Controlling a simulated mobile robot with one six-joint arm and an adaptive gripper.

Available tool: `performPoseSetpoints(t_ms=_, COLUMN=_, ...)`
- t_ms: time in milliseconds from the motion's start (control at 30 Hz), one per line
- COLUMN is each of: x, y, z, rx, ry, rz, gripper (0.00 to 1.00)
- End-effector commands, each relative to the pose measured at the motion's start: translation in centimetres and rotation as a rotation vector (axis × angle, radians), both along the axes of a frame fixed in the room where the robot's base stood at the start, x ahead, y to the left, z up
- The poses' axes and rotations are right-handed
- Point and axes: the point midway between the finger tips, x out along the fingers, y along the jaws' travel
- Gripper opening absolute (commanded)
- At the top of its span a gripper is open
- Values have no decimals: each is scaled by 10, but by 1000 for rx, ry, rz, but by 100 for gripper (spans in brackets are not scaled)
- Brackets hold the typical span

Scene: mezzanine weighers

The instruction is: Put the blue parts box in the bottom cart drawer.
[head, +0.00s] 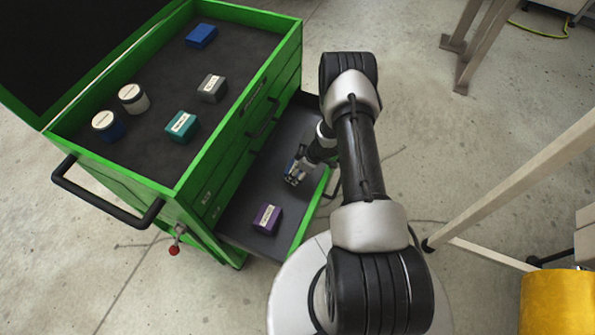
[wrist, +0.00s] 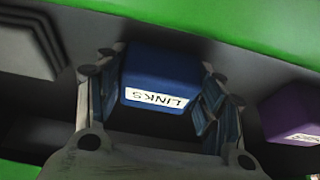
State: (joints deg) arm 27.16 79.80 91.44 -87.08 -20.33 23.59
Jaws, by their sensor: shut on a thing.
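A blue box with a white label reading "LINKS" (wrist: 160,75) sits between the fingers of my gripper (wrist: 160,95) in the wrist view. The fingers are shut on its two sides. In the head view, my gripper (head: 297,172) is down inside the open low drawer (head: 240,213) of the green cart, and the box is mostly hidden by the fingers. I cannot tell whether the box touches the drawer floor. Another blue box (head: 201,36) lies at the far end of the cart's top tray.
A purple labelled box (head: 267,219) is in the same drawer, near its front end; it also shows in the wrist view (wrist: 290,112). The top tray (head: 165,75) holds a teal box (head: 182,126), a grey box (head: 212,88) and two round containers (head: 133,98). A black handle (head: 110,205) juts out.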

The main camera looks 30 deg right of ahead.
Motion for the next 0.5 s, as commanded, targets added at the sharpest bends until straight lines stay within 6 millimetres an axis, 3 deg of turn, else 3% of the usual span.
performPoseSetpoints(t_ms=267, x=1, y=0, z=-2, rx=0, ry=-2, rz=1, gripper=35)
performPoseSetpoints(t_ms=300, x=0, y=0, z=-3, rx=-1, ry=-1, rz=1, gripper=63)
performPoseSetpoints(t_ms=500, x=0, y=0, z=-2, rx=-1, ry=-1, rz=1, gripper=76)
